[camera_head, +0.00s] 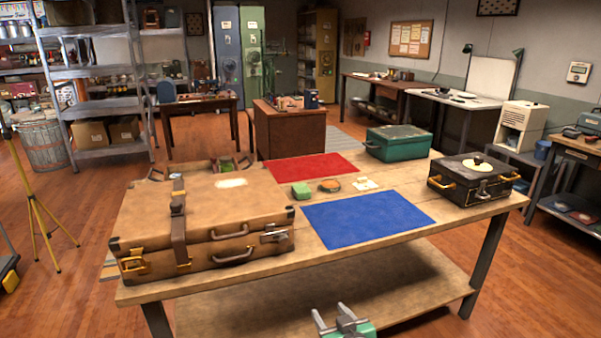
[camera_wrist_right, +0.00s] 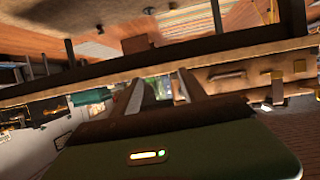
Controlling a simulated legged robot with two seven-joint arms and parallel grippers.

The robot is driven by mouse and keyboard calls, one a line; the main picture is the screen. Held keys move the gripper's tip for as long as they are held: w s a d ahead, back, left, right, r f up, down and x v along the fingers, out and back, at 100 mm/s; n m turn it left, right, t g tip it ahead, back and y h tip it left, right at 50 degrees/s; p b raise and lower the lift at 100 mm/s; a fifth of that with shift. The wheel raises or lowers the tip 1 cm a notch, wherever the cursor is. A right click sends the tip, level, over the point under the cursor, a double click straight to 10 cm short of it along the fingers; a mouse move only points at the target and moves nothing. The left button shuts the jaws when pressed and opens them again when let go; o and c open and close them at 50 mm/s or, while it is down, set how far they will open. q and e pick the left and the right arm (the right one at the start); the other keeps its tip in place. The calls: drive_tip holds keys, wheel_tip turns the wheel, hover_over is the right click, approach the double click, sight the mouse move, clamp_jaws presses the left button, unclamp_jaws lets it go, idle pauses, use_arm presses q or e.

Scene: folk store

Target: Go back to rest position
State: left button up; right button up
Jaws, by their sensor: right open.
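My right gripper (camera_head: 338,317) shows at the bottom of the head view, low in front of the table's front edge. It is open, with nothing visible between its fingers. In the right wrist view (camera_wrist_right: 162,88) its two fingers stand apart and point toward the table edge, in a picture that looks upside down. My left gripper is not in view. The wooden table (camera_head: 440,228) carries a large brown suitcase (camera_head: 200,215) at the left, a blue mat (camera_head: 367,219) and a red mat (camera_head: 312,167) in the middle, and a black case (camera_head: 472,181) at the right.
A green case (camera_head: 398,143) stands at the table's back right. The table has a lower shelf (camera_head: 400,285). A yellow tripod (camera_head: 40,215) stands on the floor at the left. Shelving and other tables stand behind.

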drive_tip(key=s+d+f+m+g+h, duration=0.1)
drive_tip(key=s+d+f+g, duration=0.25)
drive_tip(key=s, duration=0.55)
drive_tip(key=s+d+f+m+g+h+p, duration=0.1)
drive_tip(key=s+d+f+g+h, duration=0.1)
drive_tip(key=s+d+g, duration=0.45)
drive_tip(key=s+d+f+m+g+h, duration=0.1)
drive_tip(key=s+d+f, duration=0.1)
drive_tip(key=s, duration=0.9)
wheel_tip(320, 180, up, 19)
drive_tip(key=p, duration=1.9)
drive_tip(key=shift+w+d+f, duration=0.15)
drive_tip(key=shift+w+f, duration=0.05)
drive_tip(key=shift+w, duration=0.25)
drive_tip(key=shift+r, duration=0.1)
